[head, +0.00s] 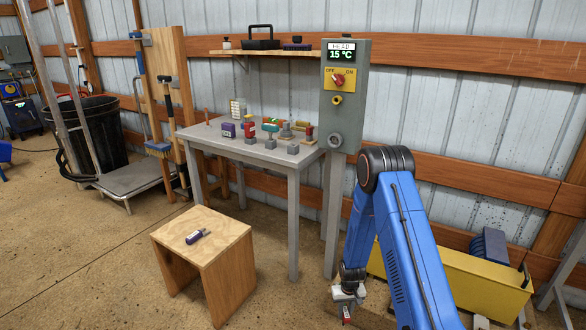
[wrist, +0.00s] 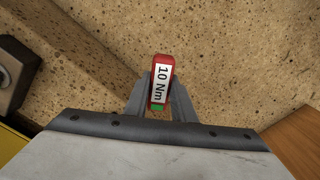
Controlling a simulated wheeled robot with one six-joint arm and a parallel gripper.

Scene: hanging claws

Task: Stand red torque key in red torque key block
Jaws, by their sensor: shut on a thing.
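The red torque key (wrist: 161,68) is between the fingers of my gripper (wrist: 160,90) in the wrist view. It has a white "10 Nm" label and a green patch near its lower end. In the head view, my gripper (head: 347,299) hangs low at the lower right, well away from the grey table, with the red key (head: 346,313) below it. Several small coloured pieces and grey blocks stand on the grey table (head: 222,146). A red piece (head: 249,129) shows among them. I cannot tell which one is the red torque key block.
A purple key (head: 198,236) lies on a wooden stool (head: 238,247) in front of the table. A grey control post (head: 341,110) stands at the table's right. A yellow bin (head: 480,289) is right of my arm. Open floor lies between stool and arm.

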